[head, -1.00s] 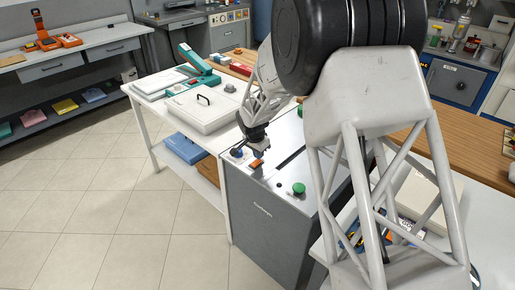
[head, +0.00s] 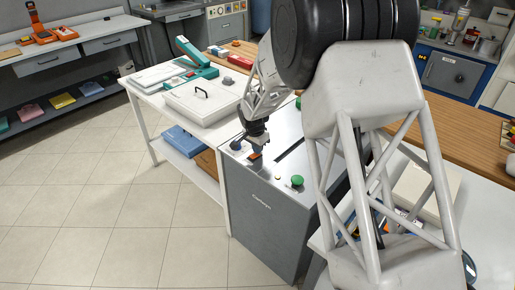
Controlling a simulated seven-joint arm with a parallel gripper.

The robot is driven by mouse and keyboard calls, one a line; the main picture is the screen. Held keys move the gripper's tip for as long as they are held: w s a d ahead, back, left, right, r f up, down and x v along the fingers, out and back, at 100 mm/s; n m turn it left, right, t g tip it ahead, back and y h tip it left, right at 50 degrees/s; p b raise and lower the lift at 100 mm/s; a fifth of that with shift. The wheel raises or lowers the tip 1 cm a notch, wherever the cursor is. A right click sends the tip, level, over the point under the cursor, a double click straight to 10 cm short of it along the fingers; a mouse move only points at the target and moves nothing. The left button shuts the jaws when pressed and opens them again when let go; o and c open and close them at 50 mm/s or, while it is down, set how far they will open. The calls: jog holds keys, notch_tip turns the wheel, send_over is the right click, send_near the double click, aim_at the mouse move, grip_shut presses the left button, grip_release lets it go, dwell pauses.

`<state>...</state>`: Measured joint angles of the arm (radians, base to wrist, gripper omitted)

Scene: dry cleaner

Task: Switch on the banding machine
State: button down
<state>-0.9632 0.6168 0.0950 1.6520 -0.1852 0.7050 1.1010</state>
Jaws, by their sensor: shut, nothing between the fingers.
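The banding machine (head: 266,215) is a grey cabinet with a metal top and a dark slot across it. On its top near the front edge are an orange rocker switch (head: 254,156), a dark knob (head: 236,145) to its left and a green button (head: 297,180) to its right. My gripper (head: 257,150) points down, shut and empty, right above the orange switch. It partly hides the switch; I cannot tell whether the tips touch it or which way the switch is tipped.
A white table (head: 147,100) with a white box (head: 201,101) and a green-handled device (head: 196,60) stands left of the machine. A wooden counter (head: 463,120) runs behind on the right. Tiled floor at the front left is clear.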

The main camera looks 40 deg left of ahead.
aim_at(253, 156)
jog(key=shift+s, duration=0.25)
jog(key=shift+s+r, duration=0.25)
jog(key=shift+s, duration=0.25)
jog(key=shift+r, duration=0.25)
notch_tip(253, 156, up, 13)
jog(key=s, duration=0.2)
jog(key=shift+s+r, duration=0.2)
jog(key=shift+s, duration=0.1)
dwell(0.5)
dwell(0.3)
jog(key=shift+w+d+f+t, duration=0.15)
jog(key=shift+w+t, duration=0.15)
jog(key=shift+w, duration=0.3)
